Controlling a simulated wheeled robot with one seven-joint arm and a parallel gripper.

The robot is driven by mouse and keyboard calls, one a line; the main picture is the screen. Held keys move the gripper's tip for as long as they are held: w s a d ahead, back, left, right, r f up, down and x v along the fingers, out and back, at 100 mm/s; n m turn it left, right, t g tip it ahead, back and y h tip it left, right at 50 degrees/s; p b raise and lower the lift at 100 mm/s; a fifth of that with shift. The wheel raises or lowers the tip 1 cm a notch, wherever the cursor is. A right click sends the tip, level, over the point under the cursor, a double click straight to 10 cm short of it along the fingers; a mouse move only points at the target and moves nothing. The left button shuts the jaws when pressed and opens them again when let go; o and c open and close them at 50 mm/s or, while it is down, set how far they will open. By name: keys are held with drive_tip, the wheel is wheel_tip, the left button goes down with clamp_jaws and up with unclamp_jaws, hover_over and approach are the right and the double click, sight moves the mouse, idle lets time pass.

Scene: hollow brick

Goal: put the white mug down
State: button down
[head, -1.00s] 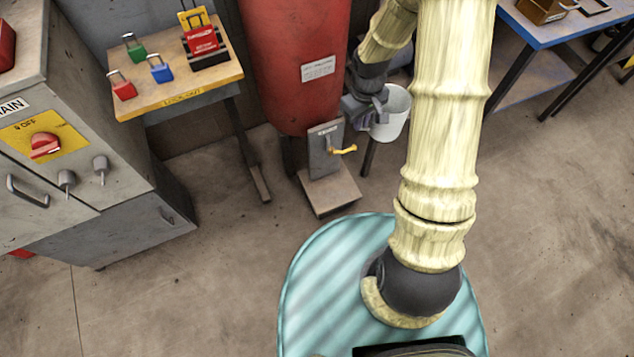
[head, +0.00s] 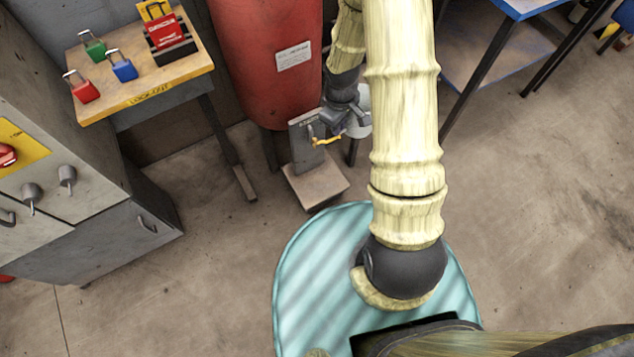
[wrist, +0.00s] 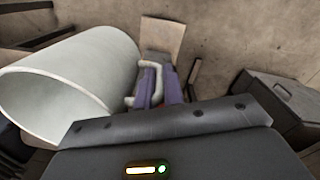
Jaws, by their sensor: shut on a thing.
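The white mug (head: 363,106) is in my gripper (head: 352,121), in front of the red tank and partly hidden behind my arm in the head view. In the wrist view the mug (wrist: 75,80) fills the left side, its open rim facing the lower left. The purple fingers of my gripper (wrist: 152,90) are shut on the mug's handle (wrist: 151,83). The mug is held off the floor, beside the yellow-handled stand.
A stand with a yellow lever (head: 327,141) is just left of my gripper, close to the red tank (head: 268,60). A lockout table (head: 150,92) with padlocks is at upper left, by a grey cabinet (head: 85,205). A blue table (head: 530,8) is at upper right. Open floor (head: 540,200) lies at right.

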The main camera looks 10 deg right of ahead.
drive_tip(key=s+d+f+n+b, duration=0.1)
drive_tip(key=s+f+n+b, duration=0.4)
drive_tip(key=f, duration=0.8)
drive_tip(key=s+d+f+n+b, duration=0.2)
drive_tip(key=s+f+n+b, duration=0.3)
drive_tip(key=f+b, duration=0.7)
drive_tip(key=s+d+f+n+b, duration=0.2)
drive_tip(key=s+f+n+b, duration=0.3)
drive_tip(key=f, duration=0.9)
drive_tip(key=s+b, duration=0.1)
drive_tip(key=b, duration=0.2)
drive_tip(key=shift+f+n+y, duration=0.15)
drive_tip(key=shift+n+y, duration=0.15)
drive_tip(key=w+a+f+b, duration=0.1)
drive_tip(key=w+a+b, duration=0.1)
drive_tip(key=w, duration=0.7)
drive_tip(key=w+a+f+b, duration=0.2)
drive_tip(key=w+a, duration=0.2)
drive_tip(key=w, duration=0.5)
drive_tip(key=shift+w+b, duration=0.3)
drive_tip(key=shift+w, duration=0.05)
drive_tip(key=shift+f, duration=0.15)
